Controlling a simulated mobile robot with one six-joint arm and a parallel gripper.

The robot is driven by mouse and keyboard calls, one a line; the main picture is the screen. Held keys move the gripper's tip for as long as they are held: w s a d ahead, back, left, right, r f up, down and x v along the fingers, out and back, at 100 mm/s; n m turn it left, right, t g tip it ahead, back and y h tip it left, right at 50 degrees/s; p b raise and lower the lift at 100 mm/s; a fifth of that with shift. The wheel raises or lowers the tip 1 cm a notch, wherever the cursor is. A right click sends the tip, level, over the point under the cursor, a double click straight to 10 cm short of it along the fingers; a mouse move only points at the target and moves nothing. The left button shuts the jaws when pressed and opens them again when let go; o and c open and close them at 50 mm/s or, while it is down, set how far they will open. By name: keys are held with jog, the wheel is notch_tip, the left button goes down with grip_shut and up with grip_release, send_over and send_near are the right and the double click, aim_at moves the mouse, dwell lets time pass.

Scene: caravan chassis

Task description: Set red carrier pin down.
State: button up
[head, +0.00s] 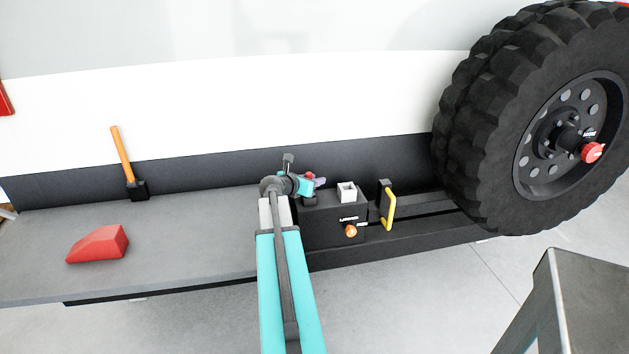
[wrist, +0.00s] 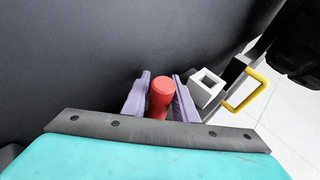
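The red carrier pin (wrist: 162,92) stands between the two purple fingers of my gripper (wrist: 161,95) in the wrist view. The fingers lie close along both sides of it, and my gripper looks shut on it. In the head view my gripper (head: 314,182) is at the left end of the black box (head: 330,222). Only a small bit of the red pin (head: 309,175) shows there. The pin's lower end is hidden, so I cannot tell whether it touches anything below.
A white square socket (head: 347,192) and a yellow handle (head: 389,208) are right of my gripper. An orange knob (head: 351,231) is on the box front. A red wedge (head: 98,244) and an orange-handled hammer (head: 122,155) are on the grey shelf (head: 190,235). A large wheel (head: 480,120) stands right.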

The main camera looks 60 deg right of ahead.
jog(key=shift+a+r, duration=0.1)
jog(key=shift+r, duration=0.05)
jog(key=b+v, duration=0.1)
jog(key=v, duration=1)
jog(key=shift+a+r, duration=0.2)
jog(key=shift+a, duration=0.15)
jog(key=shift+s, duration=0.1)
dwell(0.6)
